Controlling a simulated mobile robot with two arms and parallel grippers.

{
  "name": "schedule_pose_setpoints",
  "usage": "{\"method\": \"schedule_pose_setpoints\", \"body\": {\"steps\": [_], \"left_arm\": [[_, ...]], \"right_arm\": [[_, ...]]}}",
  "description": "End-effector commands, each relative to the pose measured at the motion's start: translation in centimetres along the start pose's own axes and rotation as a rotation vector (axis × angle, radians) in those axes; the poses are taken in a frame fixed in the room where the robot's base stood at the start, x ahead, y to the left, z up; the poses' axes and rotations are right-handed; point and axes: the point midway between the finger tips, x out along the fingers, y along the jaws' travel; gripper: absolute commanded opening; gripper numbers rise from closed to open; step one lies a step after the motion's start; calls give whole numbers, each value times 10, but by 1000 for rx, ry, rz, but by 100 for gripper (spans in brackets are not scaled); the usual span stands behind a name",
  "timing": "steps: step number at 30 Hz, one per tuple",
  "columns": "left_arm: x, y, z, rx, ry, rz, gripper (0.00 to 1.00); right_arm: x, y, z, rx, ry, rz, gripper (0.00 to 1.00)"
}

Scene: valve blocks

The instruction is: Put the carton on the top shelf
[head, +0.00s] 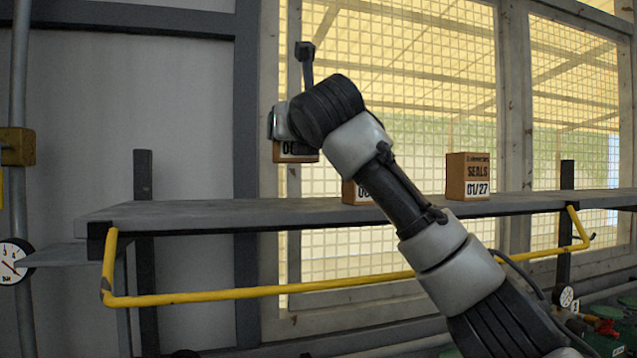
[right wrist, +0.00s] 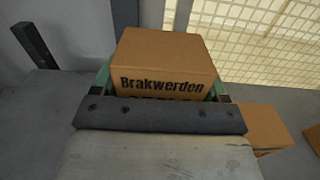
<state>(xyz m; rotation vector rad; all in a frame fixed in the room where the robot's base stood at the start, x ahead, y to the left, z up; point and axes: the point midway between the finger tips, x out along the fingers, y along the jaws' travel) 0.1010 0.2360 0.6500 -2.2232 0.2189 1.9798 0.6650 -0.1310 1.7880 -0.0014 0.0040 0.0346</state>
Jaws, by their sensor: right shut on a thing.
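A brown carton (right wrist: 168,62) marked "Brakwerden" sits between the green fingers of my right gripper (right wrist: 163,88) in the right wrist view. The gripper is shut on it. In the head view the carton (head: 295,152) shows just below my right gripper (head: 289,128), partly hidden by the wrist. There it appears above the grey top shelf (head: 200,212), with a gap between its lower edge and the shelf board. My left gripper is in neither view.
A carton marked "SEALS 01/27" (head: 468,177) stands on the shelf at right. Another carton (head: 355,192) stands there, partly behind my right arm. A yellow rail (head: 230,294) runs along the shelf front. A dark post (head: 143,175) rises at left. The shelf's left part is clear.

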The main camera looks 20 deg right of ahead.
Motion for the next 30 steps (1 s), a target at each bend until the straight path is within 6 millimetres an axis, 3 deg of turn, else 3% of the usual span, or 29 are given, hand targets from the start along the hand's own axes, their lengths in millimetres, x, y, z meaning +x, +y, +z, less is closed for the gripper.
{"method": "schedule_pose_setpoints", "body": {"steps": [6,9,15,20,28,29,30], "left_arm": [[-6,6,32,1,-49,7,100],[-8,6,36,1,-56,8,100],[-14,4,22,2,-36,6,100],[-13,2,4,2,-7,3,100],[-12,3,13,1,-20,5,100],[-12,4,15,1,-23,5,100],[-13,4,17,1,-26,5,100]], "right_arm": [[0,-1,-26,1,-2,0,37],[0,-1,-35,0,0,-1,37],[0,-1,-64,0,1,0,37],[0,0,-70,2,-2,0,37],[0,-1,-73,1,-1,-1,37],[0,-1,-74,1,1,-1,77],[0,0,-73,1,1,-1,83]]}}
